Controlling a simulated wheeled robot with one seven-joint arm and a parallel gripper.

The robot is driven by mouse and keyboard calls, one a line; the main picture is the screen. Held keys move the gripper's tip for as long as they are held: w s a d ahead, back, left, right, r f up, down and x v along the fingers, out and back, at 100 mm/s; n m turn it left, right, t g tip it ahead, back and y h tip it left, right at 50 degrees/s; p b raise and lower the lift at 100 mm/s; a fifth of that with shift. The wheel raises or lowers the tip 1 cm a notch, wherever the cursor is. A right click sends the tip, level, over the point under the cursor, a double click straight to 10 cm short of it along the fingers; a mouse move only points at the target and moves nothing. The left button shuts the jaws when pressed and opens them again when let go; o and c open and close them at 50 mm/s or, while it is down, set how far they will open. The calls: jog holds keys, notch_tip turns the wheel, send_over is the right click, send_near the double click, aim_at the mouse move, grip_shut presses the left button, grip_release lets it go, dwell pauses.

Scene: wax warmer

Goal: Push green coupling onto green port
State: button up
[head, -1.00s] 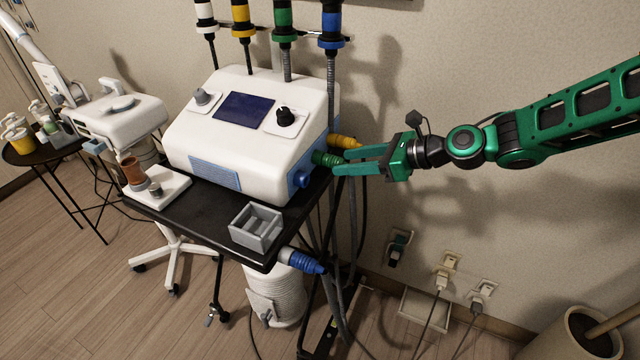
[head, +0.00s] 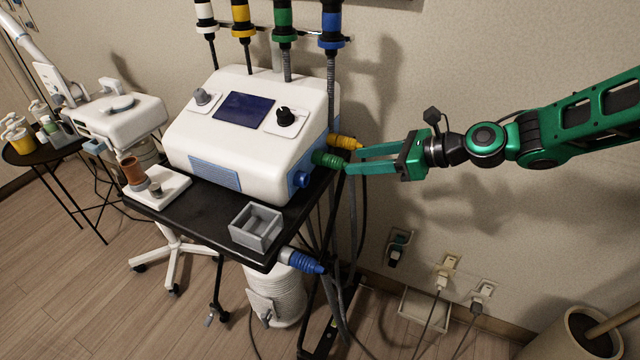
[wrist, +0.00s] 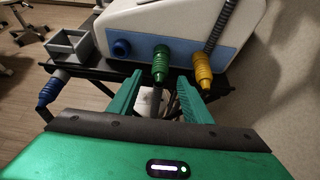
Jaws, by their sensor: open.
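The ribbed green coupling (head: 328,160) sits at the side of the white machine (head: 252,130), on its blue side panel; it also shows in the wrist view (wrist: 161,64). The green port is hidden behind the coupling, so I cannot tell how deep the fit is. My gripper (head: 353,160) is open, its two green fingers pointing at the coupling. In the wrist view the fingertips (wrist: 159,80) lie on either side of and just short of the coupling, with nothing held between them.
A yellow coupling (head: 345,141) sits beside the green one, close to a finger. A bare blue port (head: 301,179) is on the other side. A blue coupling (head: 303,261) hangs at the black cart's (head: 172,209) edge. A grey box (head: 256,228) stands on the cart.

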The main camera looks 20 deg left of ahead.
jog(key=shift+v, duration=1.1)
jog(key=shift+d, duration=0.1)
jog(key=w+v, duration=0.1)
jog(key=v, duration=1)
jog(key=s+d+f+n+h, duration=0.2)
jog(key=s+d+n+h, duration=0.1)
jog(key=d, duration=0.5)
jog(key=s+d+f+n+t+h, duration=0.1)
jog(key=s+d+f+n+h, duration=0.15)
jog(key=d, duration=0.65)
jog(key=s+d+f+n+h, duration=0.1)
jog(key=s+d+n+h, duration=0.2)
jog(key=d, duration=0.5)
jog(key=s+d+r+n+g+h, duration=0.1)
jog(key=s+d+n+h, duration=0.1)
jog(key=s+d, duration=0.6)
jog(key=s+d+r+n+h, duration=0.1)
jog(key=s+d+n+h, duration=0.1)
jog(key=s+d, duration=0.6)
jog(key=s, duration=0.5)
jog(key=shift+s+d+r+g, duration=0.15)
jog(key=shift+s+d+g, duration=0.1)
jog(key=shift+g, duration=0.15)
jog(key=shift+w, duration=0.1)
